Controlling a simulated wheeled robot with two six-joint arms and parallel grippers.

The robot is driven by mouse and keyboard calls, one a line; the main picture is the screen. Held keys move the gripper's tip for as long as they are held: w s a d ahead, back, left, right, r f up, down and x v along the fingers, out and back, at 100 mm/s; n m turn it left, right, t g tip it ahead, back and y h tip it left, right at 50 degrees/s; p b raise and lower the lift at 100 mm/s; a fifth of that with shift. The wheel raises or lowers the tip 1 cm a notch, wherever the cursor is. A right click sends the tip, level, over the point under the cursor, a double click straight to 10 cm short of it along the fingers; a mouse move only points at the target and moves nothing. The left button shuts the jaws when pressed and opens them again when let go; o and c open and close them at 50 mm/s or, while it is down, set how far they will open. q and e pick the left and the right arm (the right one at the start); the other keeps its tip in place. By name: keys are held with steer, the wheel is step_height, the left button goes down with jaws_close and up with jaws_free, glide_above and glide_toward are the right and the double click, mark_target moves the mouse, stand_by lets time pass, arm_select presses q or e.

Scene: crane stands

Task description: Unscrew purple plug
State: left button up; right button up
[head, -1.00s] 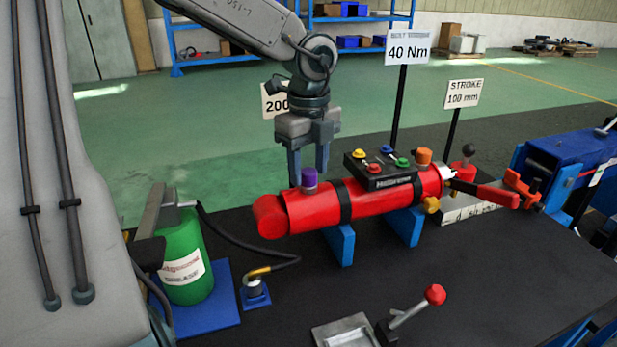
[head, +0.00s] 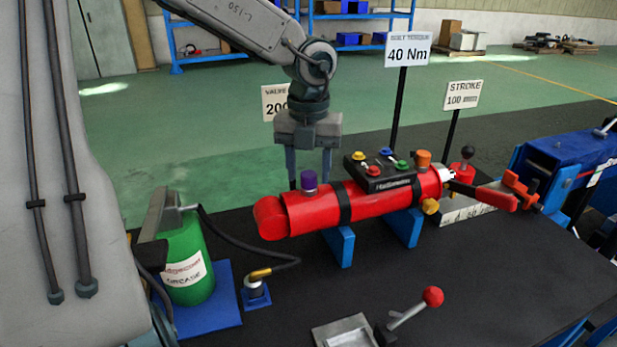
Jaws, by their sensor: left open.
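The purple plug (head: 309,182) stands upright on top of the red cylinder (head: 370,202), near its left end. My left gripper (head: 309,172) points straight down from the arm above. It is open and empty, with its two fingers apart on the left and right of the plug in the picture. The fingers look to be just behind the plug, and their tips end at or behind the cylinder's far edge. I see no contact with the plug. My right gripper is out of view.
The cylinder rests on blue supports (head: 340,245) and carries a black block with coloured knobs (head: 383,172). An orange plug (head: 423,159) stands further right. A green grease can (head: 187,265), a hose and a red-knobbed lever (head: 432,296) are nearer. Signs stand behind.

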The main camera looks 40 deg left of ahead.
arm_select(q)
steer(key=m+p, duration=0.1)
steer(key=m, duration=0.2)
steer(key=shift+m, duration=1.2)
steer(key=shift+c, duration=0.5)
jaws_close()
steer(key=shift+r, duration=0.1)
